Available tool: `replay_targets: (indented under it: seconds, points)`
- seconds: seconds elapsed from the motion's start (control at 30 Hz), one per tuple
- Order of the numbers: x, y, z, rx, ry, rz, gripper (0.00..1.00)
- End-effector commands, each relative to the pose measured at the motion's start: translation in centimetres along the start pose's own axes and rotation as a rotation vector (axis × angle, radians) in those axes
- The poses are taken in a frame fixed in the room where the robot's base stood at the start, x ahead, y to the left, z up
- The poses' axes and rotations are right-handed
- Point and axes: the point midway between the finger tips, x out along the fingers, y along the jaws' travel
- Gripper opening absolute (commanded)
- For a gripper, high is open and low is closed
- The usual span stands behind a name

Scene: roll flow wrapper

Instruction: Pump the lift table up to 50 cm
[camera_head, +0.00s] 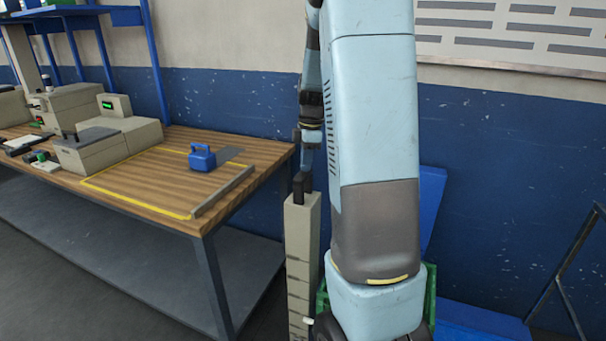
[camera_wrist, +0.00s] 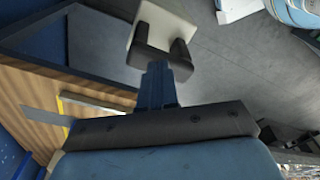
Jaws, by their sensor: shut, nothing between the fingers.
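My gripper (camera_head: 306,168) hangs fingers-down above a tall beige post with dark marks up its side (camera_head: 300,250). No lift table or pump handle can be made out for sure; a low blue surface (camera_head: 475,325) at the lower right is mostly hidden by my arm.
A wooden workbench (camera_head: 145,210) with beige machines (camera_head: 105,135) and a small blue block with a handle (camera_head: 202,158) stands left of the post. A green frame (camera_head: 431,300) shows behind my arm. A dark slanted frame (camera_head: 570,265) stands at the right.

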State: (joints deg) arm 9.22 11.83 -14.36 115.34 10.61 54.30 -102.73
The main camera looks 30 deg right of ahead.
Motion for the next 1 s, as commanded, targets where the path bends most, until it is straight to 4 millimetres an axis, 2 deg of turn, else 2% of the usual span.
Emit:
replay_targets:
  seconds: [0.43,0.9,1.0]
  points:
    - [0.3,0.0,0.0,0.0,0.0,0.0,0.0]
    - [4.7,-0.1,0.4,0.001,0.001,-0.003,0.0]
    - [4.8,0.0,0.5,0.0,0.0,0.0,0.0]
